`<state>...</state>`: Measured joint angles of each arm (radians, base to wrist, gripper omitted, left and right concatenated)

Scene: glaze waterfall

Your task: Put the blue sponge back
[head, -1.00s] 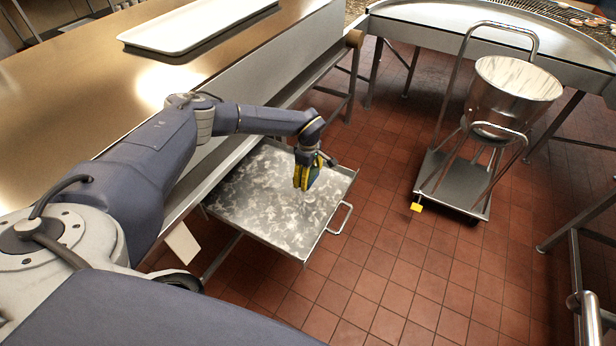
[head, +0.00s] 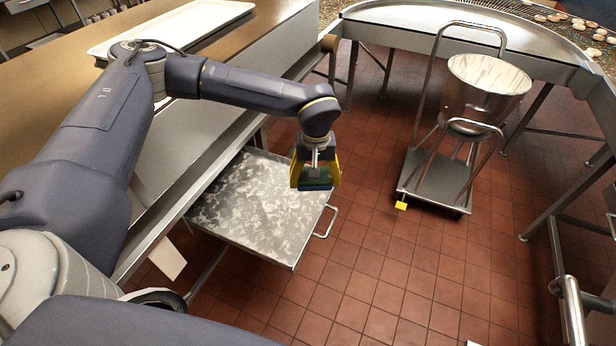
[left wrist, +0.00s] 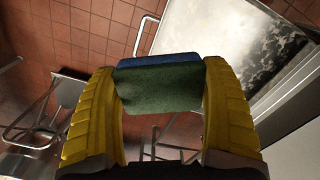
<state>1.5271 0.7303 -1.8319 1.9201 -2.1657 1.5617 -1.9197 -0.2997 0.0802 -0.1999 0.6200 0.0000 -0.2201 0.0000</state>
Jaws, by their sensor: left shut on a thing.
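My left gripper (head: 316,178) has yellow fingers and is shut on the blue sponge (head: 316,184), above the right edge of an open drawer. In the left wrist view the sponge (left wrist: 160,88) sits between both yellow fingers (left wrist: 160,100), with a green face towards the camera and a blue layer along its far edge. The open drawer (head: 255,205) below has a scuffed, light grey floor that looks empty, and a bar handle (head: 327,222) on its right side. It also shows in the left wrist view (left wrist: 215,35). My right gripper is not in view.
A wheeled cart (head: 435,180) with a metal bucket (head: 487,85) stands to the right on red floor tiles. A curved conveyor (head: 450,35) runs behind. Floor between drawer and cart is clear.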

